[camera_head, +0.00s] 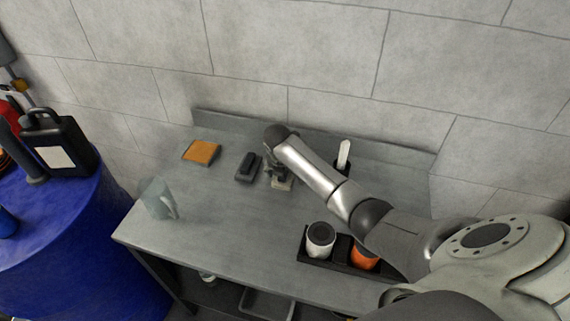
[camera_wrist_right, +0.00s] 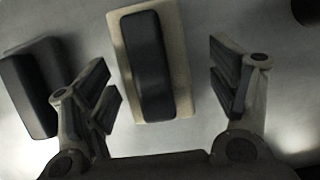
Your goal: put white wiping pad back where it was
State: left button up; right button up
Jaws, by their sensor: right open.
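The white wiping pad (camera_wrist_right: 184,92), a cream base with a black handle block on top, lies on the grey bench between the open fingers of my right gripper (camera_wrist_right: 165,80) in the wrist view. Neither finger touches it in that view. In the head view my right gripper (camera_head: 279,172) is low over the bench, and a pale part of the pad (camera_head: 283,185) shows below it; the rest is hidden. A similar dark pad (camera_head: 247,167) lies just to the left, and also shows in the wrist view (camera_wrist_right: 34,92). My left gripper is out of view.
A black tray (camera_head: 318,263) with a white jar (camera_head: 320,240) and an orange one (camera_head: 363,257) sits front right. A white-handled tool (camera_head: 343,156) stands behind my arm. The front middle is clear.

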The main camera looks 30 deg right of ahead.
jog(key=v, duration=0.6)
jog(key=w+v, duration=0.1)
jog(key=v, duration=0.2)
jog(key=shift+s+a+r, duration=0.1)
jog(key=shift+s+r, duration=0.05)
jog(key=shift+r, duration=0.35)
jog(key=shift+s+a+r, duration=0.2)
jog(key=shift+s+r, duration=0.25)
jog(key=shift+r, duration=0.25)
jog(key=shift+s, duration=0.25)
jog(key=shift+a, duration=0.1)
